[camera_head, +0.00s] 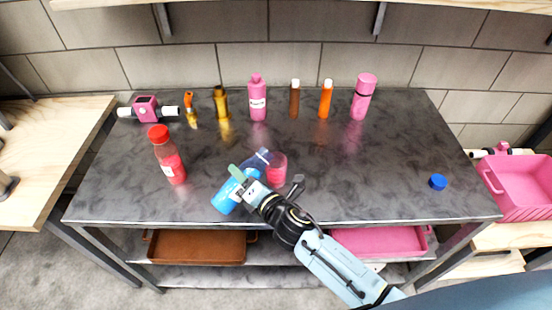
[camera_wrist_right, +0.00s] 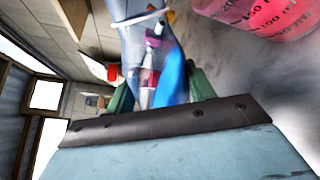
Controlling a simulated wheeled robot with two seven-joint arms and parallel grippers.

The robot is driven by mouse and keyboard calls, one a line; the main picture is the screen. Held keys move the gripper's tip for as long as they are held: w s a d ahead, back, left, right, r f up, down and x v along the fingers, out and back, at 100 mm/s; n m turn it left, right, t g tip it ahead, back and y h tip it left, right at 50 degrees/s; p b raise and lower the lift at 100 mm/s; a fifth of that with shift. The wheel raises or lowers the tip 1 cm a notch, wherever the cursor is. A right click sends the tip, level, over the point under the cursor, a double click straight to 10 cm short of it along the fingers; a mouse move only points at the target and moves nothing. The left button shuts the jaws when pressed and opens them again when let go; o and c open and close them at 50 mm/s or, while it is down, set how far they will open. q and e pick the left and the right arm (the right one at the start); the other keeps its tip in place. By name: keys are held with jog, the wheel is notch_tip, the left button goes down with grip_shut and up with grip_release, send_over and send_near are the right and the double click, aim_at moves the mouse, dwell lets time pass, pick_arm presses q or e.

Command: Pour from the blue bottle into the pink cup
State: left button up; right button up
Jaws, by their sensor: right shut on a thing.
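My right gripper (camera_head: 243,181) is shut on the blue bottle (camera_head: 225,199). Its green fingers also show around the bottle in the right wrist view (camera_wrist_right: 160,92). The bottle is tilted, with its blue part at lower left and its clear neck end at upper right, by the pink cup's left rim. The pink cup (camera_head: 278,171) stands on the table just right of the bottle's neck. It shows at the upper right of the right wrist view (camera_wrist_right: 268,14), with printed marks. I cannot tell whether liquid is flowing. My left gripper is not in view.
A blue cap (camera_head: 438,182) lies on the grey table (camera_head: 370,165) at right. A red bottle (camera_head: 168,156) stands left of the blue bottle. Several bottles, including a pink one (camera_head: 257,98), line the back. The table's middle right is clear. Trays sit on the shelf below.

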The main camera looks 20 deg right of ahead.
jog(key=shift+r, duration=0.25)
jog(key=shift+a+f+m+y+p, duration=0.15)
jog(key=shift+m+y+p, duration=0.25)
jog(key=shift+m, duration=0.5)
dwell(1.3)
jog(key=shift+w+d+r+m+p, duration=0.15)
jog(key=shift+d+r+m+p, duration=0.2)
jog(key=shift+r+m+p, duration=0.7)
dwell(0.8)
jog(key=shift+r+m+g+p, duration=0.15)
jog(key=shift+m+g+p, duration=0.2)
jog(key=shift+p, duration=0.6)
dwell(1.8)
